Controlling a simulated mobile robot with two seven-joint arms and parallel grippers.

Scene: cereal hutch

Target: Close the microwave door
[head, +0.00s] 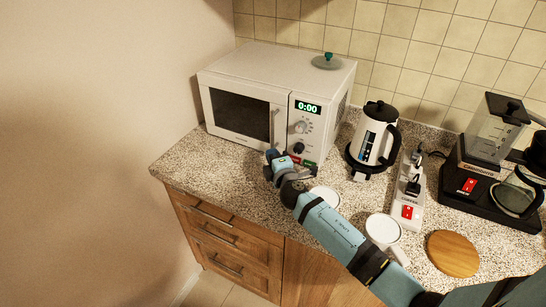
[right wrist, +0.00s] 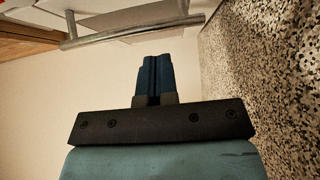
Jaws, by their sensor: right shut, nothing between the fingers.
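The white microwave (head: 270,65) stands on the counter in the head view. Its door (head: 238,113), with a dark window and an upright handle (head: 274,125), looks flush or nearly flush with the front; I cannot tell if a small gap is left. My right gripper (head: 271,156) is just in front of the door's lower right part, below the handle. In the right wrist view its dark blue fingers (right wrist: 154,76) are together and empty. A metal bar (right wrist: 130,32), apparently the door handle, lies beyond them; contact cannot be judged. My left gripper is not in view.
A kettle (head: 374,138), a power strip (head: 410,195) and a coffee maker (head: 495,150) stand to the right. Two white cups (head: 384,229) (head: 325,194) and a round wooden board (head: 453,253) are near my right arm. A lid (head: 326,61) lies on the microwave. The counter's left end is clear.

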